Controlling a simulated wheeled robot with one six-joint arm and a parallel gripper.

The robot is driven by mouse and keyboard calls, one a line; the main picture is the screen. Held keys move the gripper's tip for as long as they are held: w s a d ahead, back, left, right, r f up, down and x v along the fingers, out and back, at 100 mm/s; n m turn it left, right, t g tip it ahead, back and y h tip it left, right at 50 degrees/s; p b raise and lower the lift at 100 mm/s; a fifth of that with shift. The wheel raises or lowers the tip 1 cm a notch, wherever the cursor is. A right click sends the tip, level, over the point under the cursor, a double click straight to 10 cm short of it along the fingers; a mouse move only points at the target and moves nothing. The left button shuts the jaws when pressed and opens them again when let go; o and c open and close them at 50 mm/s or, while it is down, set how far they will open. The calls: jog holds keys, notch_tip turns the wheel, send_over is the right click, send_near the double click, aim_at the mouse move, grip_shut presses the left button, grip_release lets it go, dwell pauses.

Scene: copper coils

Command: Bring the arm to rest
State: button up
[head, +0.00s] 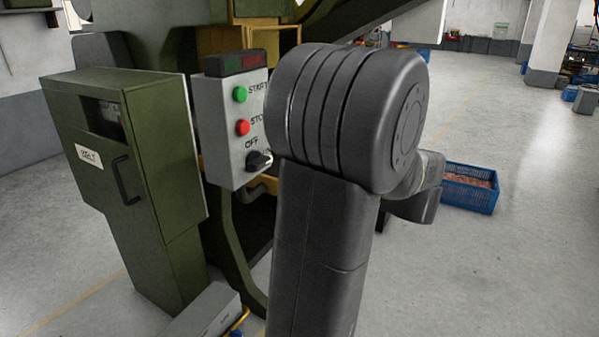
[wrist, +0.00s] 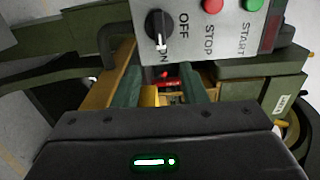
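My arm stands large in the middle of the head view, and its end is hidden behind its own links there. In the wrist view the dark body of my gripper fills the bottom, with a lit green mark. Its two dark green fingers (wrist: 163,88) stand apart, with nothing held between them. A grey control box (head: 226,125) is just left of my arm; it also shows at the top of the wrist view (wrist: 232,38). Its black knob (wrist: 159,26) has its white mark pointing down towards partly cut-off lettering, away from OFF.
A green machine cabinet (head: 165,170) with a handle stands left of the control box, close to my arm. A blue crate (head: 468,198) with copper-coloured contents sits on the floor at right. The floor at the right front is clear.

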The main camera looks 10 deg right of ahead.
aim_at(269, 162)
jog(key=shift+v, duration=0.8)
jog(key=shift+a, duration=0.1)
jog(key=p+x, duration=0.1)
jog(key=x, duration=1.2)
jog(key=shift+w+a, duration=0.25)
jog(key=shift+a, duration=0.05)
